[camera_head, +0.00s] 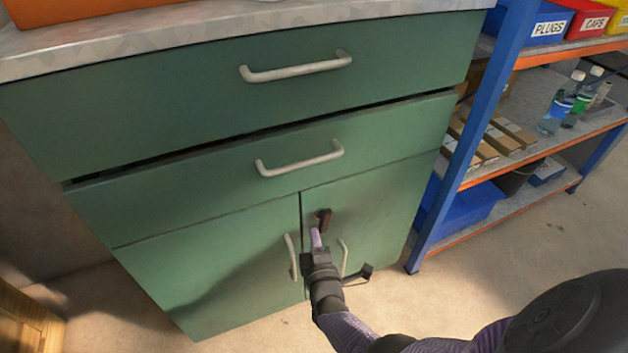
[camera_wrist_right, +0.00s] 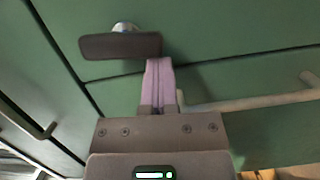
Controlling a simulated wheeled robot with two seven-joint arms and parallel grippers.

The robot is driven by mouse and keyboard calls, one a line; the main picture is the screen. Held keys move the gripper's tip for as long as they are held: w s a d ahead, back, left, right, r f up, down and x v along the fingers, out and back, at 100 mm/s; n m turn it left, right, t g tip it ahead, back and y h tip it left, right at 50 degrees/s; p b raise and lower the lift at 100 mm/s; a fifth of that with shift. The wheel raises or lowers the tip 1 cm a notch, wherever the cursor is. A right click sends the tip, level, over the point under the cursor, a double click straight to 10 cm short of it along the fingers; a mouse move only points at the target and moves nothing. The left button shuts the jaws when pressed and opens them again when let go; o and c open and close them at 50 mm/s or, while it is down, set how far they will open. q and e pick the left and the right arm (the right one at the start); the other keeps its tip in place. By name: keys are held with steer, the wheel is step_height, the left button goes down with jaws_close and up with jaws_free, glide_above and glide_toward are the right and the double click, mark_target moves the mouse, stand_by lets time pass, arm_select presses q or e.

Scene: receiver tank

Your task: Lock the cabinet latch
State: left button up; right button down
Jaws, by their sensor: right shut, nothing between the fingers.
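The green cabinet (camera_head: 250,195) has two lower doors. The small dark brown latch (camera_head: 324,217) sits near the top of the right door, close to the seam between the doors. In the right wrist view the latch (camera_wrist_right: 112,46) is a flat dark bar on a pale round pivot. My right gripper (camera_head: 316,238) is shut and empty, its lilac fingertips just below the latch. In the right wrist view the fingertips (camera_wrist_right: 159,64) are at the bar's right end; I cannot tell whether they touch. My left gripper is not in view.
Pale handles stand out on the left door (camera_head: 291,257) and right door (camera_head: 344,257), close around my right gripper. Two drawers with handles (camera_head: 297,68) are above. A blue-and-orange shelf rack (camera_head: 465,150) stands to the right. The floor (camera_head: 440,285) in front is clear.

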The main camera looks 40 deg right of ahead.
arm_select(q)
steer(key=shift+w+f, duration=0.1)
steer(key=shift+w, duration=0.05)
arm_select(e)
steer(key=shift+f, duration=0.1)
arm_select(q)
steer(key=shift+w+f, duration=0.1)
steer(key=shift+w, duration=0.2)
arm_select(e)
steer(key=shift+d, duration=0.1)
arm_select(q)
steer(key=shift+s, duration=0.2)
